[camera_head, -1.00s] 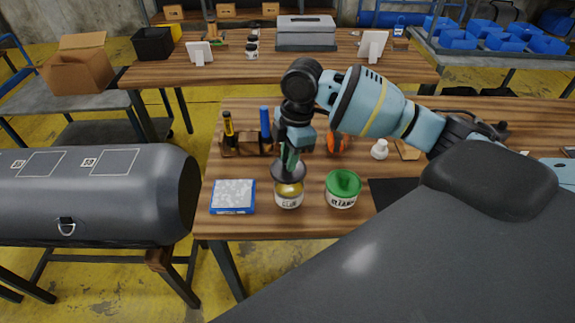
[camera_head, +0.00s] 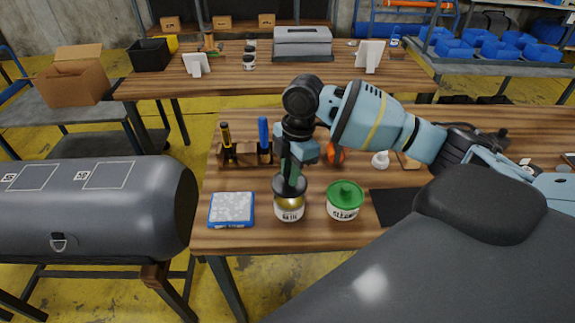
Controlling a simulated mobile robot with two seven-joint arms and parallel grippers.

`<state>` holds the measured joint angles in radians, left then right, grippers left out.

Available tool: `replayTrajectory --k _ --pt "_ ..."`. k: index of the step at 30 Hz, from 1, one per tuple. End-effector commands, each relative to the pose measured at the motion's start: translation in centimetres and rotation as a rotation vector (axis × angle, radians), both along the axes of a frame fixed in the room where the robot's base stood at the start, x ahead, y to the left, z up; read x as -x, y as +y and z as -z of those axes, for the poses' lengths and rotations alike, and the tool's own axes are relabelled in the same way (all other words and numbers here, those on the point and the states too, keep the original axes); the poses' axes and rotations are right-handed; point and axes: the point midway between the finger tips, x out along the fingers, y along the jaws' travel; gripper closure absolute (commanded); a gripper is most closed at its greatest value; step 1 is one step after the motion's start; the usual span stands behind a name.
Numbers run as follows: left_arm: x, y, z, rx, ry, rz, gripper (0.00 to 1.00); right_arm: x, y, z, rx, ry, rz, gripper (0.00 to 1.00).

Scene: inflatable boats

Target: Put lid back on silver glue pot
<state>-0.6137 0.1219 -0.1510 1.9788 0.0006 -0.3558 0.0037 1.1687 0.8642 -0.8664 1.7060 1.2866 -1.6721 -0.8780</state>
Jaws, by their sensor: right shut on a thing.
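The silver glue pot (camera_head: 290,211), a small labelled jar with a gold-coloured upper part, stands upright near the front edge of the workbench. My right gripper (camera_head: 291,172) points down directly over it, shut on the dark round lid (camera_head: 289,187). The lid is roughly level above the pot's mouth and covers part of it from view. I cannot tell whether the lid touches the rim. My left gripper is not in view.
A green-topped pot (camera_head: 345,199) stands close to the right. A blue-edged pad (camera_head: 232,210) lies to the left. A wooden holder (camera_head: 241,154) with pens is behind. A dark mat (camera_head: 398,206) lies right. A large dark grey form covers the lower right.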

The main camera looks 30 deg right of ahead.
Motion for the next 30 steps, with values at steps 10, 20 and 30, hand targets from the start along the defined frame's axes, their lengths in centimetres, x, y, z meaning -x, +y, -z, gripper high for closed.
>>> replayTrajectory --k 10,20,30 --pt "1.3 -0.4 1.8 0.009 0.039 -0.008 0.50 0.0 0.0 3.0 -0.001 0.002 0.001 0.99" --pt "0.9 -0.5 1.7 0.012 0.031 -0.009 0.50 0.0 0.0 4.1 -0.001 0.000 0.000 0.99" --pt "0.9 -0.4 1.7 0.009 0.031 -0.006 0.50 0.0 0.0 4.1 -0.001 0.000 0.000 0.99"
